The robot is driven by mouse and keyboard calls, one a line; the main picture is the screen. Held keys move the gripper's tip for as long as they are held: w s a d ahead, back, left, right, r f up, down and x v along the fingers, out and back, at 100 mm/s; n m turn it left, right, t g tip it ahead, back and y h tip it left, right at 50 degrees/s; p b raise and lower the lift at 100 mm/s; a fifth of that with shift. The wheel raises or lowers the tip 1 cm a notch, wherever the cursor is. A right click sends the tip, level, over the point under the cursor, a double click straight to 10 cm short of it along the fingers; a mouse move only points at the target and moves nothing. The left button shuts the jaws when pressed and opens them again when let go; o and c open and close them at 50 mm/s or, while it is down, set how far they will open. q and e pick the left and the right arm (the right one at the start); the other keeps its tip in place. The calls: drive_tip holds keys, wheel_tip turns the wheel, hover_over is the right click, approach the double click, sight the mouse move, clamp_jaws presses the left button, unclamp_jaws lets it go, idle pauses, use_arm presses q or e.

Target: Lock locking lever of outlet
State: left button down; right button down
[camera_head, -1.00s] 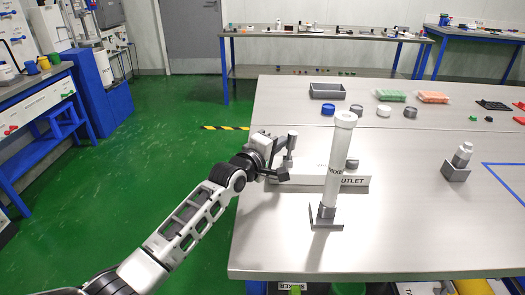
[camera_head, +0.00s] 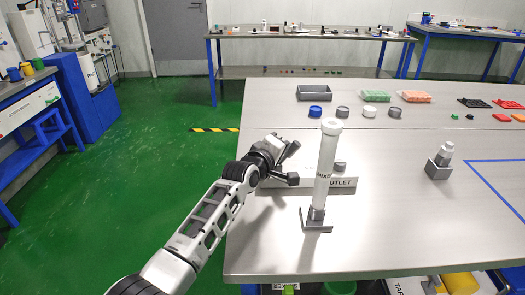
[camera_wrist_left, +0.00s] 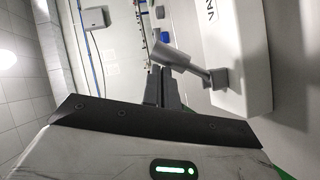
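The white outlet block (camera_head: 343,184), with OUTLET on its front, lies on the table behind a tall white tube. The tube hides part of it. My left gripper (camera_head: 284,172) is beside the block's left end. In the left wrist view its two dark fingers (camera_wrist_left: 163,86) are close together, apparently shut. The grey locking lever (camera_wrist_left: 172,53) shows just past the fingertips, tilted, with a rod running to a small grey mount on a white body (camera_wrist_left: 235,45). I cannot tell whether the fingers touch the lever. My right gripper is out of view.
The tall white tube (camera_head: 325,165) stands on a grey base close to my left gripper's right. A grey tray (camera_head: 320,93), a blue cap (camera_head: 315,112) and several caps sit further back. A small bottle in a holder (camera_head: 439,163) stands right. The table's front middle is clear.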

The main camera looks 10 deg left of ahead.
use_arm(q)
drive_tip(key=shift+d, duration=0.15)
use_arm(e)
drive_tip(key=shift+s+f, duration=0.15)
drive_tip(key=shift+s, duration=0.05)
use_arm(q)
drive_tip(key=shift+r, duration=0.1)
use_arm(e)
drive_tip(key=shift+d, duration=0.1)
use_arm(q)
drive_tip(key=shift+s+a+r+p, duration=0.1)
drive_tip(key=shift+a+r+p, duration=0.2)
drive_tip(key=shift+p, duration=0.15)
drive_tip(key=w+a+r+p+v, duration=0.1)
drive_tip(key=r+p+v, duration=0.1)
drive_tip(key=v, duration=1)
drive_tip(key=shift+a+p, duration=0.2)
drive_tip(key=shift+p, duration=0.1)
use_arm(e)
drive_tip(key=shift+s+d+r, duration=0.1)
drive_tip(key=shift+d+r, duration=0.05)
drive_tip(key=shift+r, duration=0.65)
use_arm(q)
drive_tip(key=shift+r, duration=0.15)
